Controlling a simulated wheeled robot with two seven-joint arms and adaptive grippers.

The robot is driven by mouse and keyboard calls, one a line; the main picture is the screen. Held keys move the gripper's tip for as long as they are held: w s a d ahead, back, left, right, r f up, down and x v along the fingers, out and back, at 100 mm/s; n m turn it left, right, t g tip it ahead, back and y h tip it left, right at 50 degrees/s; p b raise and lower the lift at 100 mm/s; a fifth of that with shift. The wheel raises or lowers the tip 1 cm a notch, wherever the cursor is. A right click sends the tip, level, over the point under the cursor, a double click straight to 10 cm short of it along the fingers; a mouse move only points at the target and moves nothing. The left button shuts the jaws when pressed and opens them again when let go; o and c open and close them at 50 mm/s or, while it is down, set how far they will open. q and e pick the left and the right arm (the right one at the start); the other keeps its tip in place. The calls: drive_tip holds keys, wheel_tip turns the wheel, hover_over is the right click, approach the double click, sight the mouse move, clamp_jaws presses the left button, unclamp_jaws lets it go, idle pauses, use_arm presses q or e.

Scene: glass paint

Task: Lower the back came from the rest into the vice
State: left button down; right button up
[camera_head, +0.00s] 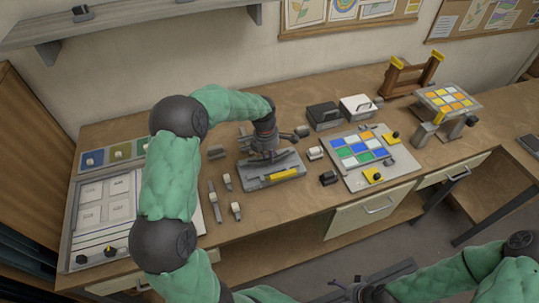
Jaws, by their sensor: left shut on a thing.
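The grey vice (285,160) stands mid-table, with a bright yellow bar (284,174) along its front. My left gripper (264,155) points down at the vice's back part and is shut on a thin grey piece, seemingly the back came. The fingers and the vice hide most of that piece, so I cannot tell whether it touches the vice. Which fixture is the rest is unclear. My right gripper (358,289) is low at the bottom edge, in front of the table and away from the vice; its fingers are too unclear to read.
Small tools (236,209) lie left of the vice. A board of coloured glass squares (390,176) lies to the right, with dark and white boxes (323,114) behind. A wooden stand (408,78) and a tilted panel (450,98) stand at the right. Paper sheets (105,205) lie at left.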

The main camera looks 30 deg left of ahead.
use_arm(q)
drive_tip(key=shift+f, duration=0.15)
idle(0.5)
drive_tip(key=shift+f+b, duration=0.65)
drive_tip(key=shift+f, duration=0.2)
drive_tip(key=c, duration=1)
unclamp_jaws()
drive_tip(key=shift+o, duration=0.2)
drive_tip(key=shift+r+p, duration=2.15)
drive_tip(key=shift+r, duration=1.4)
